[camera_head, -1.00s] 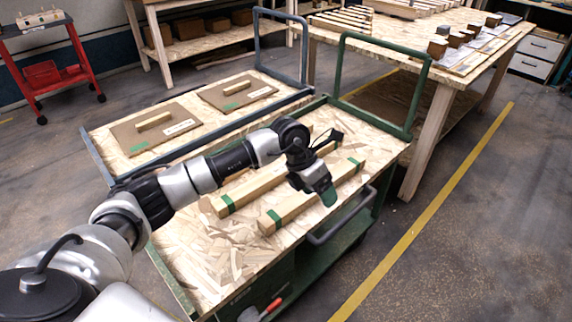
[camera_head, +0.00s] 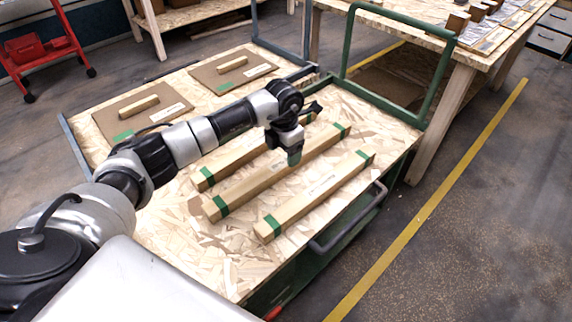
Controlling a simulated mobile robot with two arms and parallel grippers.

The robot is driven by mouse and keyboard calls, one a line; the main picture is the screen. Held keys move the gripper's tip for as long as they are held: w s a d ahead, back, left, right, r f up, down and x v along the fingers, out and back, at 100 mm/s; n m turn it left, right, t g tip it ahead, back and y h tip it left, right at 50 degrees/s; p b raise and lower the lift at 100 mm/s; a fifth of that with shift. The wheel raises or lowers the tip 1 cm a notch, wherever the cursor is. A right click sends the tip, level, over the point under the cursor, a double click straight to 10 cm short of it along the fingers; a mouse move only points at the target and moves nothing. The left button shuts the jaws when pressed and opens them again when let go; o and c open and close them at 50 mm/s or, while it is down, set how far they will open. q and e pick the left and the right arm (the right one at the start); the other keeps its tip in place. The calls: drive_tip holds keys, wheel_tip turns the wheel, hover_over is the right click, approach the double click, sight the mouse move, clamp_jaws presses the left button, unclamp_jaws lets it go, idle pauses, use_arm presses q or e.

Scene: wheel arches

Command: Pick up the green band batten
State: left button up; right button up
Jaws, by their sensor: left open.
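Three wooden battens with green bands near their ends lie side by side on the green cart's chipboard top (camera_head: 205,262). The front batten (camera_head: 312,196) is the shortest-looking and lies nearest the cart handle. The middle batten (camera_head: 262,183) is long. The rear batten (camera_head: 228,163) is partly hidden behind my left arm and gripper. My left gripper (camera_head: 294,160) points down above the middle batten, fingers open and empty. I cannot tell how high it is above the wood. My right gripper is not in view.
A second cart (camera_head: 90,130) behind holds brown panels with wooden blocks (camera_head: 137,105). The green cart's upright frame (camera_head: 436,80) rises at the right end. A workbench (camera_head: 480,50) stands beyond it, and a red trolley (camera_head: 35,48) is at far left. The chipboard front left is clear.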

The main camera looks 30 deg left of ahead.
use_arm(q)
drive_tip(key=f, duration=0.3)
drive_tip(key=shift+w+d+f, duration=0.2)
drive_tip(key=shift+f, duration=0.2)
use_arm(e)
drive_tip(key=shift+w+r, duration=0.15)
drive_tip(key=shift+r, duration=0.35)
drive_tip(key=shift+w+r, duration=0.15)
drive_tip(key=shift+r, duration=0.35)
use_arm(q)
drive_tip(key=c, duration=0.9)
drive_tip(key=shift+r, duration=0.1)
drive_tip(key=shift+c, duration=0.5)
drive_tip(key=shift+r, duration=0.1)
